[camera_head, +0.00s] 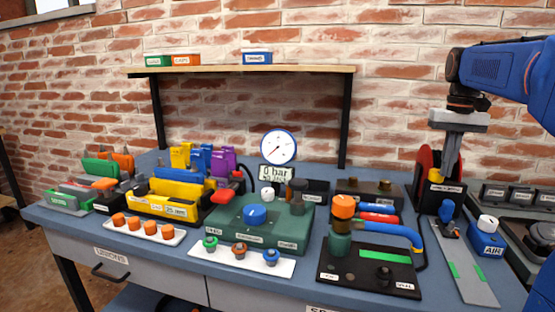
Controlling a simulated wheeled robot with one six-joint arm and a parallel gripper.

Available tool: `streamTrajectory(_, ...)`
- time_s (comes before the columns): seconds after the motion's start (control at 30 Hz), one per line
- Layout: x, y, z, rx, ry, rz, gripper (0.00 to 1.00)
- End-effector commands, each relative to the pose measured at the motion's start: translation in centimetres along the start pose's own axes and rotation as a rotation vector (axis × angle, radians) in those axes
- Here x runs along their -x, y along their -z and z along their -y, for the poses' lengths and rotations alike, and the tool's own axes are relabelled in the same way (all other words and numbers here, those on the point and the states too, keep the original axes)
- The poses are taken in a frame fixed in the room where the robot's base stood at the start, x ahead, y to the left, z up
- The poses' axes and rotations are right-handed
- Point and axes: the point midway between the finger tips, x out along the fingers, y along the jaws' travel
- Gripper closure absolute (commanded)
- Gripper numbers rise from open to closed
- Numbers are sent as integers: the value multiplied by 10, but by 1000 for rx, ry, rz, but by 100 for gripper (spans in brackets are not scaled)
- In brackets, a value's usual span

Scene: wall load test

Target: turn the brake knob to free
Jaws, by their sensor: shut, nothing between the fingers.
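No knob carries a label that I can read as brake. Candidates are the blue knob (255,214) on the green block (228,230) at the middle of the bench, and the white knob (487,222) on the small blue box marked AIR (486,241) at the right. I cannot tell which one, if either, is the brake knob, nor its setting. My gripper (448,172) points down at the right, fingers together and empty. It is in front of or over a black and red stand (424,190); I cannot tell whether it touches it.
A round gauge (278,147) stands above a display reading 0 bar (277,172). A black plate (345,270) bears an orange-topped post and a blue-handled lever. A white plate (225,258) bears several small knobs. A shelf (240,69) spans the back wall.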

Motion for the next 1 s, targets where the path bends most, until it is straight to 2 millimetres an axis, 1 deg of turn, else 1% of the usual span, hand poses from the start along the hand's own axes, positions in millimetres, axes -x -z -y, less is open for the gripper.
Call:
streamTrajectory(0.03,6,0,0,0,0,-2,100)
streamTrajectory(0.3,32,0,0,0,0,-1,100)
streamTrajectory(0.5,47,0,0,0,0,0,100)
streamTrajectory(1.0,49,-1,0,0,0,1,100)
